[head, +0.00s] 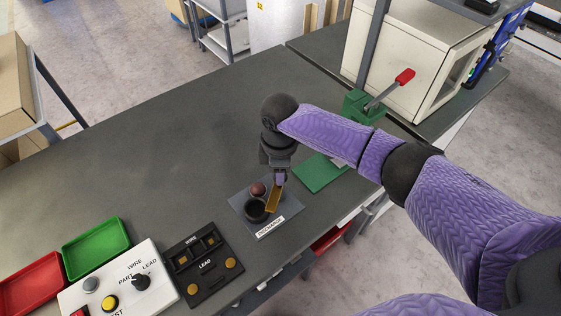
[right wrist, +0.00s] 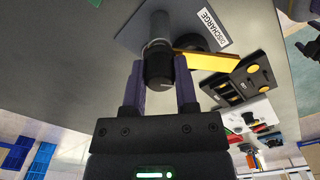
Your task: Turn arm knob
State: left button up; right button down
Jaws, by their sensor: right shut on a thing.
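My right gripper (head: 279,178) reaches down over the plate's right side. In the right wrist view its fingers (right wrist: 158,72) are shut around a black cylindrical knob (right wrist: 159,68). A grey post (right wrist: 160,25) joins the knob to the plate (right wrist: 130,38), and the gold arm (right wrist: 208,61) extends to the right beside it. The knob is largely hidden in the head view. My left gripper is not in view.
A black "LEAD" block (head: 205,265) and a white panel (head: 125,285) with a rotary selector stand to the left. Green (head: 97,250) and red (head: 30,283) trays lie farther left. A green lever device (head: 365,105) stands behind my arm. The far left tabletop is clear.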

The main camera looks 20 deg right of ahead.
jog(key=n+p, duration=0.1)
jog(key=n, duration=0.2)
jog(key=shift+r, duration=0.1)
jog(key=n, duration=0.2)
jog(key=shift+n+p, duration=0.3)
jog(key=shift+p, duration=0.1)
jog(key=shift+n, duration=2.4)
